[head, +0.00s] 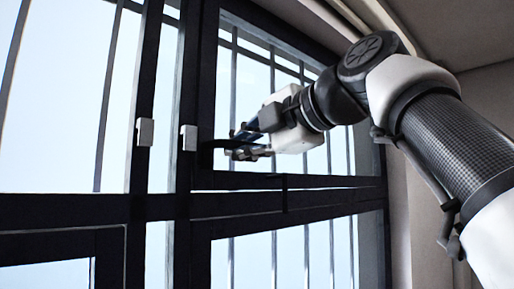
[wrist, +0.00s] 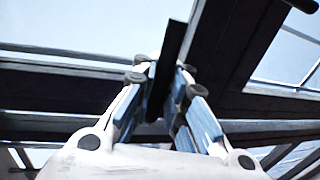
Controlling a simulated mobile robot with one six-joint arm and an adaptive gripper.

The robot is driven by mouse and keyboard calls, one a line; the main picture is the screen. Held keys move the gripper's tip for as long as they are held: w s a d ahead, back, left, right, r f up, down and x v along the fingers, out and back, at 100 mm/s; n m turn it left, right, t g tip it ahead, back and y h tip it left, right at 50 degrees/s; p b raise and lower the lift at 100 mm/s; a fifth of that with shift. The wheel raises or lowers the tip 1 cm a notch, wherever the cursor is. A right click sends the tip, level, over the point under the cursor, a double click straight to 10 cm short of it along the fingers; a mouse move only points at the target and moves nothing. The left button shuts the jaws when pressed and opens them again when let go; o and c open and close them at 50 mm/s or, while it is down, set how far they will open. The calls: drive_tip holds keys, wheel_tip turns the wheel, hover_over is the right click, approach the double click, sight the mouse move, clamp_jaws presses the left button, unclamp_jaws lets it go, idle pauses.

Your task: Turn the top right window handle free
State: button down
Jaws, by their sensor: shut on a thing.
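A dark window handle (head: 213,144) sticks out to the right from the upright frame bar of the upper right window, roughly level. My gripper (head: 238,143) is shut on its free end, with one finger above and one below. In the wrist view the dark handle (wrist: 172,42) runs between the two blue-padded fingers of my gripper (wrist: 163,78). The fingers hide part of the handle. Whether the catch behind it is free cannot be told.
White fittings (head: 144,131) (head: 188,137) sit on the upright bars left of my gripper. A dark crossbar (head: 250,204) runs below. Thin upright bars (head: 232,85) stand beyond the panes. A wall (head: 418,215) is at the right.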

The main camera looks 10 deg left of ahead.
drive_tip(key=shift+r, duration=0.25)
drive_tip(key=c, duration=1.8)
unclamp_jaws()
drive_tip(key=shift+s, duration=0.1)
drive_tip(key=shift+o, duration=1)
drive_tip(key=shift+f, duration=0.15)
drive_tip(key=v, duration=1.2)
